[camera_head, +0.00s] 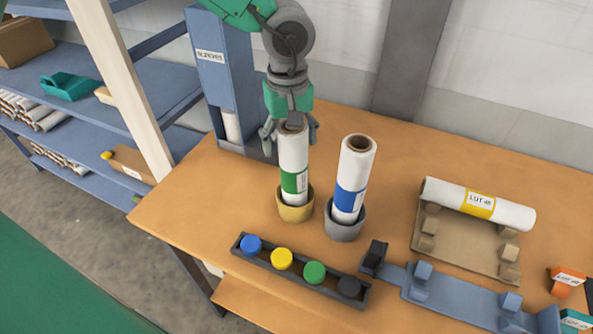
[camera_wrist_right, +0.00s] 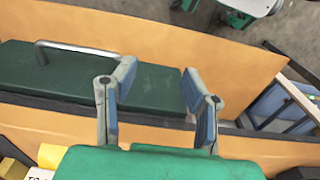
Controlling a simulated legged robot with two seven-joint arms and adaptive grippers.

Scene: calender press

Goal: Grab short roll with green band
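The white roll with the green band (camera_head: 292,181) stands upright in a yellow-tan cup (camera_head: 295,211) on the wooden table. My left gripper (camera_head: 291,135) points down at its top end, with spread fingers on either side of the roll. Gaps show beside the fingers, so it looks open; any contact at the far side is hidden. A second white roll with a blue band (camera_head: 350,196) stands in a grey cup (camera_head: 345,229) just right of it. My right gripper (camera_wrist_right: 158,95) is open and empty in the right wrist view.
A tray of coloured knobs (camera_head: 300,275) lies in front of the cups. A roll with a yellow label (camera_head: 478,203) lies on a cradle (camera_head: 465,248) to the right. A blue sleeves dispenser (camera_head: 218,75) stands behind left. A green pad (camera_wrist_right: 60,75) with a metal handle lies beyond my right gripper.

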